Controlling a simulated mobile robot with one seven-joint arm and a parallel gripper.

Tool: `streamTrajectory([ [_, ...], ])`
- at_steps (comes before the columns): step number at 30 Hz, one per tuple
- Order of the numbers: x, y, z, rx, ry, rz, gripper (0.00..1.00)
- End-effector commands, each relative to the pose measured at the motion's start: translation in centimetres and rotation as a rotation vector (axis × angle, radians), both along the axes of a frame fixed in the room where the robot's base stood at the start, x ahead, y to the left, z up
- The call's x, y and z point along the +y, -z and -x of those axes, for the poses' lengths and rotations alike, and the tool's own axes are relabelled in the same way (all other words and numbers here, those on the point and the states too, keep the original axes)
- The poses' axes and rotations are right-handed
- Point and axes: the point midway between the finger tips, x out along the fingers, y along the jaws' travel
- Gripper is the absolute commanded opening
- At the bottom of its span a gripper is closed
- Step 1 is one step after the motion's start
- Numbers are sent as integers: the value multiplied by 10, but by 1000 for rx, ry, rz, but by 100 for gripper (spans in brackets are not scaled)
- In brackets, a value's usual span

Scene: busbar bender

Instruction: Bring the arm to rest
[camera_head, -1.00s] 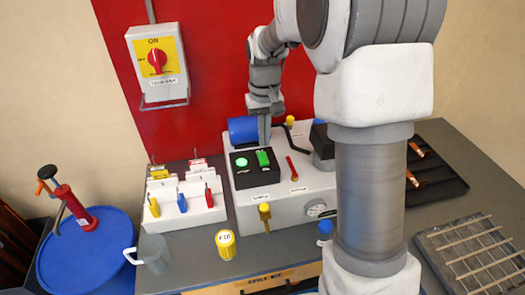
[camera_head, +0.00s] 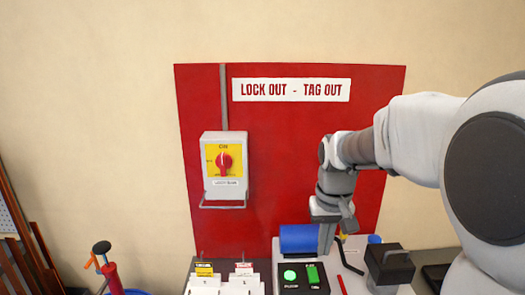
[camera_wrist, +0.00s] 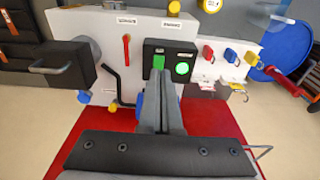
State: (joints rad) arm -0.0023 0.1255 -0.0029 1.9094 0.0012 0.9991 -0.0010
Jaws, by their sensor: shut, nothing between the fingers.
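My gripper (camera_head: 327,248) points down, with its fingers together and nothing between them. My arm extends from the right side of the head view, bent at the elbow.
A red lock-out board (camera_head: 285,130) carries a grey switch box (camera_head: 224,168) with a red knob on yellow, marked ON. A white rack (camera_head: 225,286) with tags stands lower left. A black block handle (camera_head: 389,264) and a bent black lever (camera_wrist: 117,87) are near the gripper.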

Motion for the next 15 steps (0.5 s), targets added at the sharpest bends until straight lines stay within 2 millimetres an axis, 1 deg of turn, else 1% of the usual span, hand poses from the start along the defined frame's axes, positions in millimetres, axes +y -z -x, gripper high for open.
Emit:
streamTrajectory([
  [1,0,-12,13,-28,0,0,0],
  [6,0,-39,54,-107,0,0,0],
  [10,0,-52,86,-166,0,0,0],
  [15,0,-61,128,-246,0,0,0],
])
